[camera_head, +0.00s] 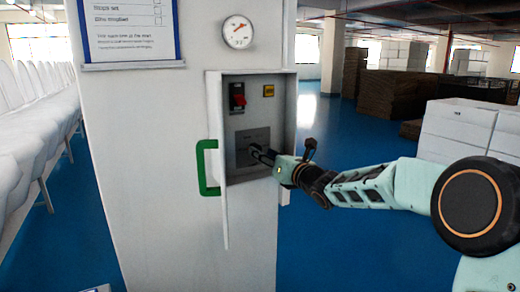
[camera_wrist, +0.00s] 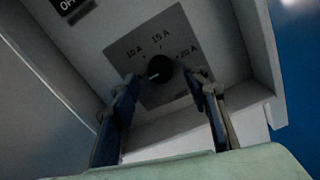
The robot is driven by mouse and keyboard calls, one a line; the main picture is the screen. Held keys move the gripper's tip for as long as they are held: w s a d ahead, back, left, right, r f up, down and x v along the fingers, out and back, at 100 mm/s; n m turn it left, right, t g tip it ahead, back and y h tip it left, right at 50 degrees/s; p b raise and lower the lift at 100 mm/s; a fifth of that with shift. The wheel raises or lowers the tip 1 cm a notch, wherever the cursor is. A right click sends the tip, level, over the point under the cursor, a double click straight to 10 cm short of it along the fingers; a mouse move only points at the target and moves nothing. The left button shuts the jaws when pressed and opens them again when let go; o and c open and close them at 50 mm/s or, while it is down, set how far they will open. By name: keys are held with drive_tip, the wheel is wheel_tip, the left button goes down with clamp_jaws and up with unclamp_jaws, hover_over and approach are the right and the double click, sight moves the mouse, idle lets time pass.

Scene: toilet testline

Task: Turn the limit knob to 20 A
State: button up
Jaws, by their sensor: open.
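The limit knob (camera_wrist: 160,69) is a round black dial on a grey plate (camera_wrist: 151,97) marked 10 A at left, 15 A at top and 20 A at right. A small pale mark shows on the knob, but I cannot tell which label it points to. My gripper (camera_wrist: 164,83) is open, with one dark finger on each side of the knob; I cannot tell whether either touches it. In the head view my gripper (camera_head: 260,154) reaches into the open control box (camera_head: 284,115) in front of the plate (camera_head: 246,142) and hides the knob.
The box door with a green handle (camera_head: 203,168) stands open at left. A gauge (camera_head: 238,31) is above the box. The box walls stand close around my gripper.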

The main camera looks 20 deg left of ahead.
drive_tip(key=shift+x, duration=1.4)
drive_tip(key=shift+c, duration=0.6)
clamp_jaws()
